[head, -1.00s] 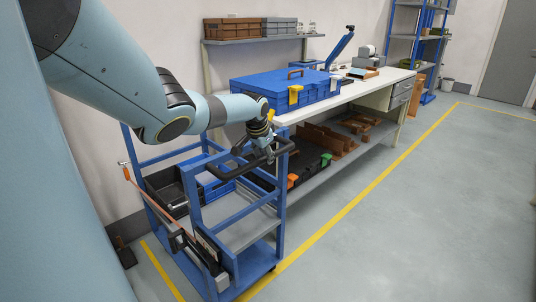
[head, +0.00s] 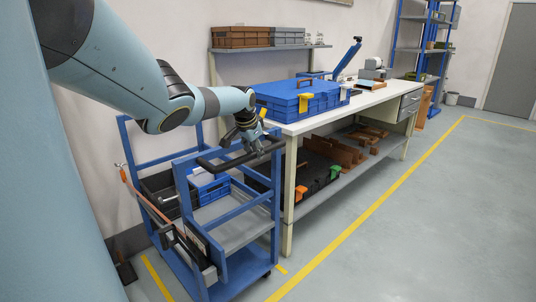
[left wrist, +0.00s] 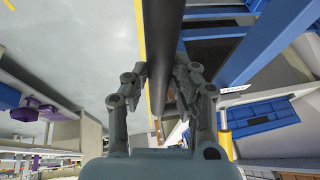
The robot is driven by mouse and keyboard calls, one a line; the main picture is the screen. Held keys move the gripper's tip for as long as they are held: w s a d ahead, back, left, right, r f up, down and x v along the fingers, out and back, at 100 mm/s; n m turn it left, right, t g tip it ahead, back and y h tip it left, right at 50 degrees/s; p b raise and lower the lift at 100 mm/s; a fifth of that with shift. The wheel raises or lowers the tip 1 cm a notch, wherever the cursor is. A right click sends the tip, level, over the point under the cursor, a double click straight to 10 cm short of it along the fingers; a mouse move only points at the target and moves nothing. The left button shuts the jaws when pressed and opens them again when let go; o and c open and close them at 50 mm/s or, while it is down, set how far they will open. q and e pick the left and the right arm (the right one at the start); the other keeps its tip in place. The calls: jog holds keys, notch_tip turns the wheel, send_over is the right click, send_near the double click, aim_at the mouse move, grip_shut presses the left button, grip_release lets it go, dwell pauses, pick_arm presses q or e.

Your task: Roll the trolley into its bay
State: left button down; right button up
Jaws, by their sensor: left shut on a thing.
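The trolley (head: 235,233) has a blue frame, grey shelves and a black push handle (head: 240,156). It stands upright at the left end of the bench. My left gripper (head: 252,147) is shut on the handle, which also shows as a dark bar (left wrist: 165,50) between the fingers (left wrist: 157,90) in the left wrist view. Yellow floor lines show left of the trolley (head: 157,277) and by its front right corner (head: 281,269); they seem to mark the bay, whose remaining outline is hidden under the trolley. My right gripper is not in view.
The white-topped bench (head: 330,117) stands close to the trolley's right, its near leg (head: 289,200) beside the frame. A blue case (head: 300,98) lies on it. The trolley carries a blue crate (head: 209,188). Open floor (head: 440,230) lies to the right.

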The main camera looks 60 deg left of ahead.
pick_arm(q)
jog(key=shift+a+r, duration=0.15)
jog(key=shift+a, duration=0.05)
jog(key=c, duration=1.5)
grip_release()
jog(key=o, duration=0.4)
jog(key=shift+s+a, duration=0.1)
jog(key=shift+a, duration=0.05)
jog(key=shift+s+r, duration=0.15)
jog(key=shift+r, duration=0.1)
jog(key=shift+d+v, duration=0.1)
jog(key=shift+v, duration=2.7)
jog(key=shift+d+v, duration=0.15)
jog(key=shift+v, duration=2.65)
jog(key=shift+f, duration=0.15)
